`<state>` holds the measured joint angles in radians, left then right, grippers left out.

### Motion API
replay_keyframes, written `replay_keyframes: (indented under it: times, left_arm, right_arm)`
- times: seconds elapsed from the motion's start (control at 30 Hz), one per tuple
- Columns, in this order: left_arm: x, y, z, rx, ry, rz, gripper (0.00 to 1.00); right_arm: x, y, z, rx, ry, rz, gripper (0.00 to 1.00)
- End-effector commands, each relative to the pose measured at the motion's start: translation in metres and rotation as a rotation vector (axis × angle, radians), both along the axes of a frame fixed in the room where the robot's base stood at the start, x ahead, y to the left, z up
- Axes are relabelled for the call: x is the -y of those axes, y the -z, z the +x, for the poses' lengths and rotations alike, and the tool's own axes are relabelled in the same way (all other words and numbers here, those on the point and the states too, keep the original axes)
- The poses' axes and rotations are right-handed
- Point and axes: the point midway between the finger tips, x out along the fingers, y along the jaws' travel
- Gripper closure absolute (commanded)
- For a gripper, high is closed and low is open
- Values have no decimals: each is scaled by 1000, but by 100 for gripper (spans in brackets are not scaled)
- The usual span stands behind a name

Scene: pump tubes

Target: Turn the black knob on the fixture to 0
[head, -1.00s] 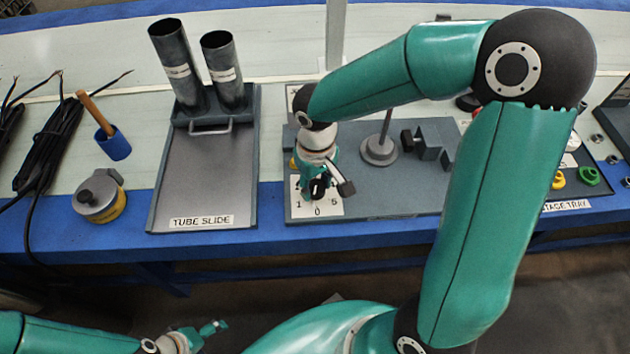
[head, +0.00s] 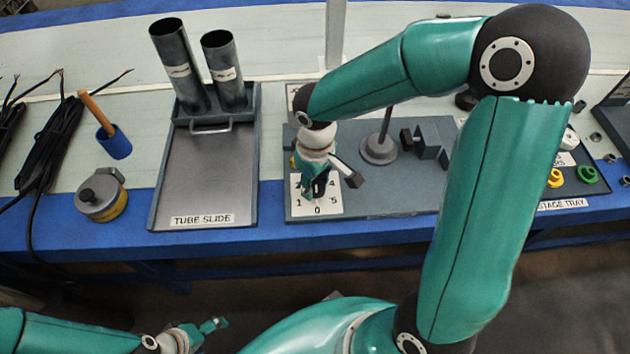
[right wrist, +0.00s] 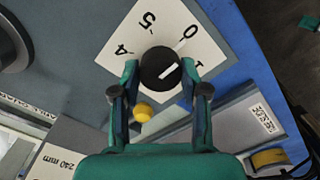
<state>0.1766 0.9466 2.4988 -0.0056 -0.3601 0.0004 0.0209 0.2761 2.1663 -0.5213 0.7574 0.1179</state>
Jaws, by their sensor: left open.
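The black knob (right wrist: 160,68) sits on a white dial plate (right wrist: 132,27) on the grey fixture (head: 400,200). In the right wrist view its white pointer line runs toward the plate's edge between the 0 and the 1. My right gripper (right wrist: 160,70) is over the dial with one finger on each side of the knob. The fingers look very near the knob, and I cannot tell whether they touch it. In the head view the gripper partly hides the knob. My left gripper (head: 215,326) is open and empty, low in front of the bench.
A tube slide tray (head: 195,185) with two dark tubes behind it stands left of the fixture. A post on a round base (head: 379,150) and a dark block (head: 432,142) stand on the fixture. A yellow knob (right wrist: 143,112) is close to my right fingers.

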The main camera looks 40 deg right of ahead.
Motion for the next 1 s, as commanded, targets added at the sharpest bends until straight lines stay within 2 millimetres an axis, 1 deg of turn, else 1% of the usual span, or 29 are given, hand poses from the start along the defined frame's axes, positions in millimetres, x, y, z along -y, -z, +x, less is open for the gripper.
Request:
replay_keyframes:
  times: [0.03, 0.1, 0.13, 0.43, 0.57, 0.67, 0.77, 1.0]
  left_arm:
    - [0, 0, 0, 0, 0, 0, 21]
    - [0, 0, 0, 0, 0, 0, 21]
    - [0, 0, 0, 0, 0, 0, 21]
    - [0, 0, 0, 0, 0, 0, 21]
    - [0, -1, 0, 0, 0, 0, 21]
    - [0, -1, 0, 0, 0, 0, 21]
    - [0, -1, 0, 0, 0, 0, 21]
    - [0, 0, 0, 0, 0, 0, 21]
  right_arm:
    - [0, -1, 1, 4, 0, 0, 46]
    - [0, -1, 1, 2, 1, 0, 34]
    - [0, -1, 0, 1, 1, -1, 32]
    - [0, -1, -1, -3, 2, -1, 32]
    - [0, -8, 0, 0, 3, -1, 32]
    - [1, -21, 1, 2, 4, -1, 32]
    - [0, -39, 1, 3, 2, -1, 32]
    - [0, -87, 1, 4, 3, 0, 32]
